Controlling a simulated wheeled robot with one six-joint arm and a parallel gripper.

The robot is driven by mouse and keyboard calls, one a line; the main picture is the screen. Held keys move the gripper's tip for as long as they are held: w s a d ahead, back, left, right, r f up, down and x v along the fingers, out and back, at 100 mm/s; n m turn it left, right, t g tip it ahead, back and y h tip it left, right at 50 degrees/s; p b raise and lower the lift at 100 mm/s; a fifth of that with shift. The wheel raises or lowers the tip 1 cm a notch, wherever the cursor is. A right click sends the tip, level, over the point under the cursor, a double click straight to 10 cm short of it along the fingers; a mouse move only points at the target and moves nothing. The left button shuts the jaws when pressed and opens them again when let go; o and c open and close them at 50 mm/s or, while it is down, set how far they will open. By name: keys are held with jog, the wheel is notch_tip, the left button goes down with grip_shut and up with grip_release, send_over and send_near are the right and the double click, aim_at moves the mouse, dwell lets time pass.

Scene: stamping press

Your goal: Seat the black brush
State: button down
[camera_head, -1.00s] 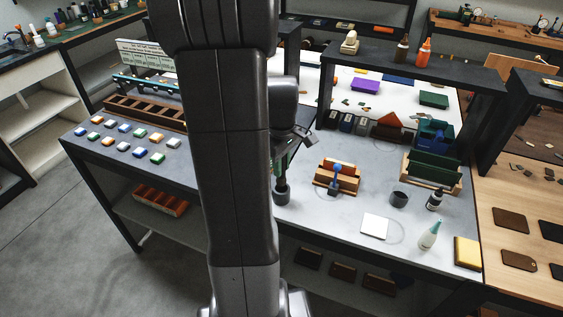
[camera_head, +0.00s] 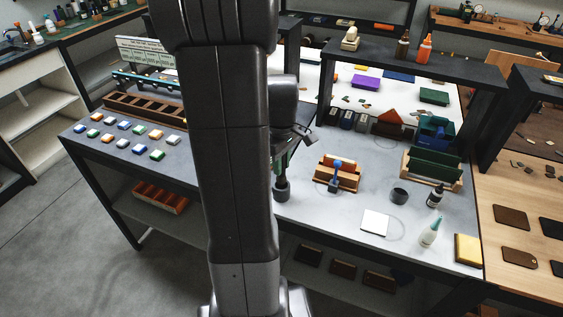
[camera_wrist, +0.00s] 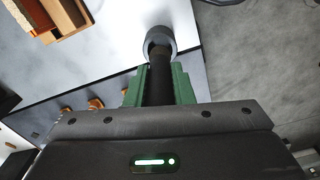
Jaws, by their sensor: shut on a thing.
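My gripper (camera_wrist: 155,92) has two green fingers, and they are closed on a black shaft (camera_wrist: 160,84), which I take to be the black brush. In the wrist view, the shaft's far end meets a dark grey round piece (camera_wrist: 168,31) with a paler rim. I cannot tell whether this is the brush's own head or a cup around it. In the head view, my gripper (camera_head: 281,162) is partly hidden behind my arm. A dark, upright cylindrical piece (camera_head: 282,190) shows just below it, close to the table's front edge. The brush tip is hidden.
To the right on the grey table (camera_head: 310,225) are a wooden holder (camera_head: 348,180) with a blue-handled tool, a dark cup (camera_head: 399,195), a white square (camera_head: 375,222) and bottles. A dark shelf (camera_head: 420,75) stands behind. Colored blocks (camera_head: 123,125) lie left of my arm.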

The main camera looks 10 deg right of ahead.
aim_at(281, 177)
jog(key=shift+f, duration=0.2)
jog(key=shift+f+b, duration=2.05)
jog(key=shift+f, duration=0.5)
jog(key=c, duration=1.2)
grip_release()
jog(key=shift+o, duration=0.2)
notch_tip(281, 177, up, 14)
jog(key=shift+f, duration=0.1)
